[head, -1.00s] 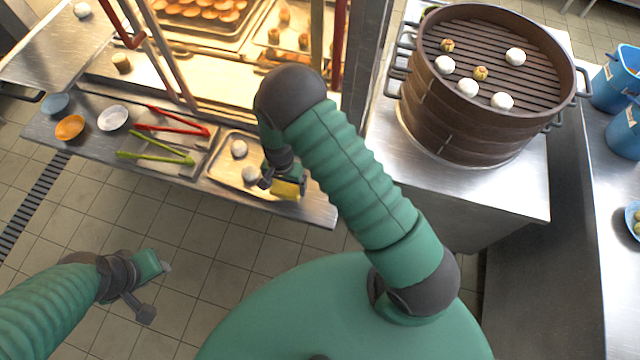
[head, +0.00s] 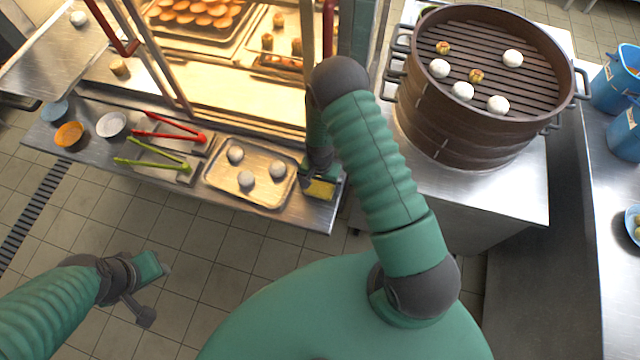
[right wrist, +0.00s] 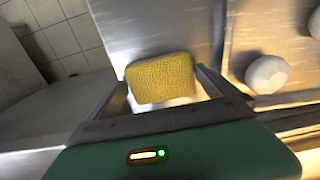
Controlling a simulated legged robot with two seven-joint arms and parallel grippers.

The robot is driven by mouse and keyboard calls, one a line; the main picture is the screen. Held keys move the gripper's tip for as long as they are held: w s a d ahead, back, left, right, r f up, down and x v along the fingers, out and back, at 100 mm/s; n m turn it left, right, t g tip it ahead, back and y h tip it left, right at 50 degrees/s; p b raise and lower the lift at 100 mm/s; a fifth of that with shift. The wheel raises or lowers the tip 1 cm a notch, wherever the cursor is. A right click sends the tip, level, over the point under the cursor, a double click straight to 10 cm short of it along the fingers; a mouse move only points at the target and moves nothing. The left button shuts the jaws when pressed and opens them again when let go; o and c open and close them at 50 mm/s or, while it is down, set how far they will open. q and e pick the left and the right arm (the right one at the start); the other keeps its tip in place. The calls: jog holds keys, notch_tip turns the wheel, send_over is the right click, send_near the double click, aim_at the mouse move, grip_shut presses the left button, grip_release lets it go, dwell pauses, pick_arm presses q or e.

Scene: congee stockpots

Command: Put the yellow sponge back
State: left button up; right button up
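The yellow sponge (head: 320,189) is at the right end of the low steel counter (head: 312,212), just right of the bun tray. It also shows in the right wrist view (right wrist: 160,78), between the two fingers, with its sides against them. My right gripper (head: 319,180) is shut on the sponge and points down at the counter. I cannot tell whether the sponge's underside touches the steel. My left gripper (head: 160,268) is over the floor at the lower left, away from the counter. Its fingers are too unclear to judge.
A tray (head: 212,180) with three white buns lies left of the sponge. Red tongs (head: 170,132), green tongs (head: 150,163) and small bowls (head: 112,124) lie farther left. A lit display cabinet (head: 220,90) rises behind. A large steamer (head: 450,120) stands to the right.

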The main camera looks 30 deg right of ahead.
jog(key=shift+a+r, duration=0.25)
jog(key=shift+a, duration=0.15)
notch_tip(320, 180, up, 11)
notch_tip(320, 180, up, 12)
jog(key=n+t, duration=0.2)
jog(key=n, duration=0.4)
send_over(319, 186)
jog(key=s+a, duration=0.4)
jog(key=a, duration=0.2)
jog(key=s+a+r+n, duration=0.1)
jog(key=s+r+n, duration=0.3)
jog(key=s, duration=0.1)
jog(key=shift+s+a+r+t+p, duration=0.2)
jog(key=shift+a+r+t+p, duration=0.1)
jog(key=shift+a+p, duration=0.05)
